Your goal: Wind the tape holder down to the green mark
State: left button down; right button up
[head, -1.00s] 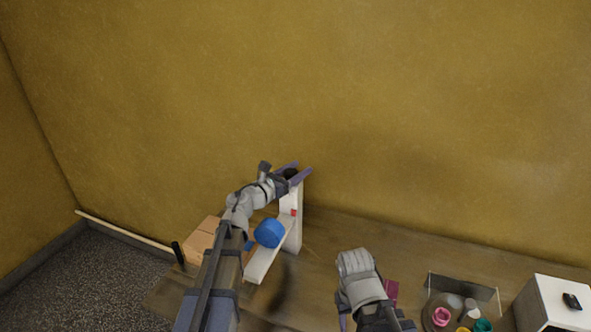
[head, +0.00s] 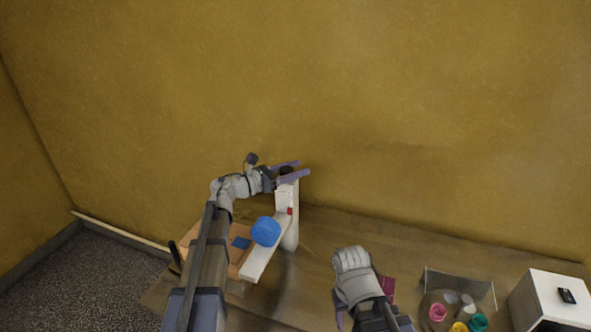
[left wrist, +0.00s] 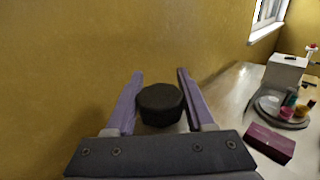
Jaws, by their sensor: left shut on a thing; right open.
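A white stand has an upright post (head: 292,237) with a small red mark (head: 290,211) on its face. A blue tape roll (head: 265,231) sits in front of the post, over the white arm or base (head: 256,265). A black knob (head: 287,170) tops the post; it also shows in the left wrist view (left wrist: 160,104). My left gripper (head: 305,168) is shut on the knob, its purple fingers on either side. My right gripper (head: 338,309) is low over the table, mostly hidden by its own wrist, and away from the stand. I see no green mark.
A cardboard-coloured box (head: 203,236) is left of the stand, behind my left arm. A dark red box (head: 387,287) lies beside my right wrist. Colourful pots (head: 438,312) and a white box (head: 550,301) stand at the right. The yellow wall is close behind.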

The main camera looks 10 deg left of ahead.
pick_arm(q)
jog(key=shift+c, duration=1.4)
grip_release()
jog(key=v, duration=0.7)
jog(key=shift+s+a, duration=0.25)
jog(key=shift+a, duration=0.1)
